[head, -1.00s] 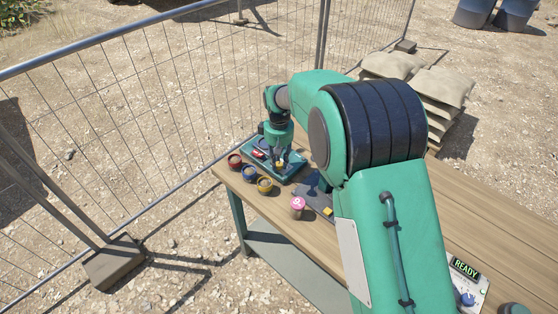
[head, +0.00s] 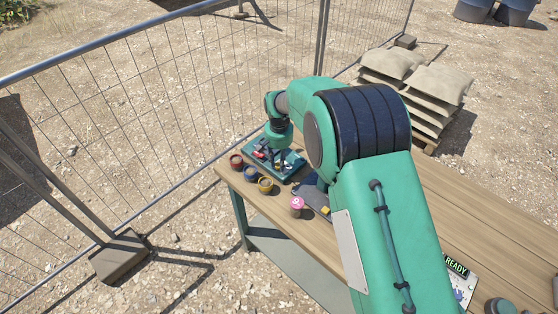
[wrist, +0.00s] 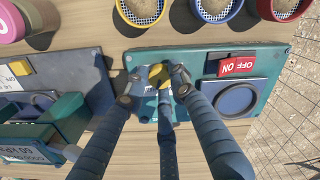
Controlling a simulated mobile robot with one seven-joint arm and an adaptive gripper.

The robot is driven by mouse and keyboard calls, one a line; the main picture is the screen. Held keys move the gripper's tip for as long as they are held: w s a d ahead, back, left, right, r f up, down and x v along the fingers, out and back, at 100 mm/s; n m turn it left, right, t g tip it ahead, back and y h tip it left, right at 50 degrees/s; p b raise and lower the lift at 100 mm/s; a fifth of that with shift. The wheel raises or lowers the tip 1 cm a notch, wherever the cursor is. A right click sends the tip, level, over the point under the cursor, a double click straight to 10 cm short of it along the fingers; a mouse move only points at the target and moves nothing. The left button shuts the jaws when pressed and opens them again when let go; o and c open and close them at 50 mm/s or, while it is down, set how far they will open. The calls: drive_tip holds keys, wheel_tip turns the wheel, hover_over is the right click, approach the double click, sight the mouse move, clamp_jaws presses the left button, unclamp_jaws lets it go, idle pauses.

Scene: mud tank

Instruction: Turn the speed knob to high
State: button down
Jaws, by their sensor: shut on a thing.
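A teal machine (wrist: 197,85) lies on the table with a small yellow knob (wrist: 160,75) on its left part. In the wrist view my gripper (wrist: 158,76) reaches down with its fingertips closed around the yellow knob. The fingers hide most of the knob, so its pointer and any speed marks cannot be read. In the head view the machine (head: 292,168) sits at the table's far left end, with my gripper (head: 276,158) low over it.
A red OFF/ON switch (wrist: 237,66) and a round dish (wrist: 240,97) are on the same machine. Yellow (head: 265,185), blue (head: 250,174) and red (head: 236,161) sieve cups stand along the table edge. A pink-topped jar (head: 296,205) is nearby. A wire fence (head: 150,120) runs behind.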

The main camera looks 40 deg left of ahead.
drive_tip(key=shift+m, duration=0.4)
drive_tip(key=c, duration=1.4)
unclamp_jaws()
drive_tip(key=shift+c, duration=0.2)
drive_tip(key=shift+r, duration=0.15)
wheel_tip(320, 180, up, 12)
